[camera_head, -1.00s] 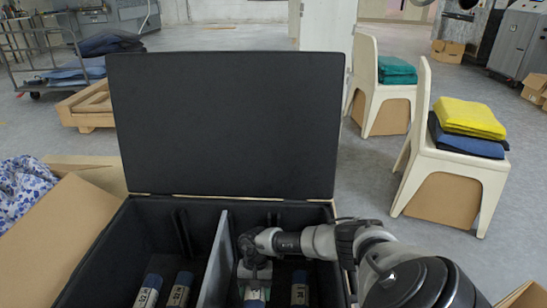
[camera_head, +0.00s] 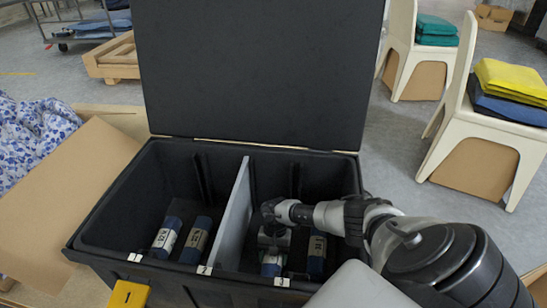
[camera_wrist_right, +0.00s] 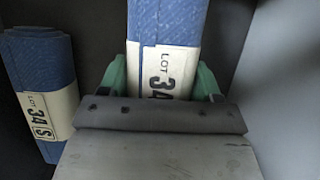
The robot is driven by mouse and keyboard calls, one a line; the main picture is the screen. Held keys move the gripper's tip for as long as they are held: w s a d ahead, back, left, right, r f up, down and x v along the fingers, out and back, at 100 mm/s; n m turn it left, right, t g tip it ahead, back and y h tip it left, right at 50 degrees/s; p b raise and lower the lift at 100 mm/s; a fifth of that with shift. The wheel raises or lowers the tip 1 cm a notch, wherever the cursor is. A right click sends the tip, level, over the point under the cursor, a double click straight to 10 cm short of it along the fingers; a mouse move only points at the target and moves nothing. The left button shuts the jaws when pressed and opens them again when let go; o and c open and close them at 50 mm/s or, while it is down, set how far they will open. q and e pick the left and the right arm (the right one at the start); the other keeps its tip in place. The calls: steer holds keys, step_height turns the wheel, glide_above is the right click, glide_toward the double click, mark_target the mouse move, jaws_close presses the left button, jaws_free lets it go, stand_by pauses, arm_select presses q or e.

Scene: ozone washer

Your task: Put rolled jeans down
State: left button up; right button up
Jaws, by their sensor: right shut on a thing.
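My right gripper (camera_head: 272,250) reaches down into the right compartment of an open black case (camera_head: 110,215). It is shut on a rolled pair of blue jeans (camera_head: 271,265) with a white paper band. In the right wrist view the held roll (camera_wrist_right: 165,22) sits between two green fingers (camera_wrist_right: 160,85), its band reading "LOT 34". A second banded roll (camera_head: 317,255) lies to its right in the same compartment; it also shows at the left in the right wrist view (camera_wrist_right: 40,65). I cannot tell whether the held roll touches the floor. My left gripper is not in view.
Two banded rolls (camera_head: 167,236) (camera_head: 196,240) lie in the left compartment, beyond a grey divider (camera_head: 236,210). The case's lid (camera_head: 250,70) stands open behind. Cardboard (camera_head: 65,205) and patterned cloth (camera_head: 35,135) are at left. Chairs with folded cloths (camera_head: 510,80) stand at right.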

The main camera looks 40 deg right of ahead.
step_height(320, 180, down, 2)
steer(key=shift+f+b, duration=0.25)
steer(key=shift+b, duration=0.1)
steer(key=shift+r, duration=0.1)
steer(key=shift+f, duration=0.2)
steer(key=o, duration=1.2)
steer(key=shift+c, duration=0.2)
